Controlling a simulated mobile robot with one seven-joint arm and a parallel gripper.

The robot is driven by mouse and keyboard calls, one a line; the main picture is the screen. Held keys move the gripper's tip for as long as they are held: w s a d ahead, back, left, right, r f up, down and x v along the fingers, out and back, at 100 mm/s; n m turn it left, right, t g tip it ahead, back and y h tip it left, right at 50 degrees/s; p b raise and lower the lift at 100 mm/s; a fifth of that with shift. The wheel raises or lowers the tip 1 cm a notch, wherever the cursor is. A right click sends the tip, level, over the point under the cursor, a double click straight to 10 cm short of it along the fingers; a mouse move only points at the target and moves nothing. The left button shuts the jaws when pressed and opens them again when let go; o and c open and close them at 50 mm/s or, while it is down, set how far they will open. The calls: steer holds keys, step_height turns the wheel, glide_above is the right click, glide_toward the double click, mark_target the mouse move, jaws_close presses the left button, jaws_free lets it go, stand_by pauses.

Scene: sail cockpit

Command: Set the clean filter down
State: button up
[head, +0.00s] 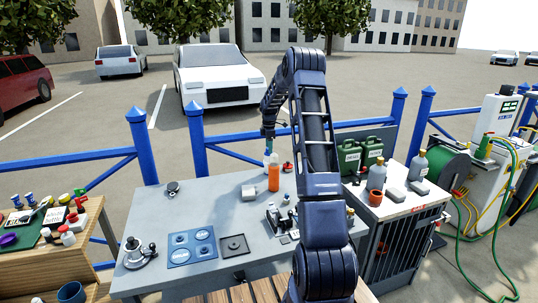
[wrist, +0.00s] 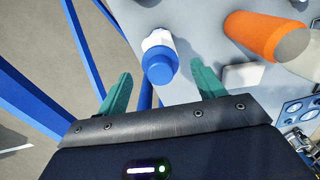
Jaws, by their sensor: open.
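My gripper (wrist: 162,72) is open and its green fingers hold nothing. It also shows in the head view (head: 268,138), above the back edge of the grey table (head: 215,225). A white cylinder with a blue end (wrist: 158,62) lies just beyond and between the fingertips, apart from both. It looks like a filter, but I cannot tell whether it is the clean one. In the head view it shows only as a small pale shape (head: 267,158) below my gripper, behind the orange bottle (head: 274,178).
The orange bottle also shows close by in the wrist view (wrist: 253,36). A blue fence (head: 141,145) runs behind. Green cans (head: 349,158) stand right.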

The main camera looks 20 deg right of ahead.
step_height(320, 180, up, 5)
steer(key=shift+r, duration=0.2)
steer(key=s+a+r+m+t, duration=0.1)
steer(key=s+a+r+m, duration=0.3)
steer(key=s+r, duration=0.65)
steer(key=s+a+r+m+t, duration=0.1)
steer(key=s+a+r+m, duration=0.2)
steer(key=s+a+r, duration=0.75)
steer(key=s+f+m+t, duration=0.1)
steer(key=s+f+m, duration=0.1)
steer(key=s, duration=0.9)
steer(key=s+d+f+m, duration=0.1)
steer(key=s+m, duration=0.3)
steer(key=s, duration=0.7)
steer(key=s+d+f+m+t, duration=0.1)
steer(key=s+f+m, duration=0.2)
steer(key=s, duration=0.9)
steer(key=shift+t, duration=0.3)
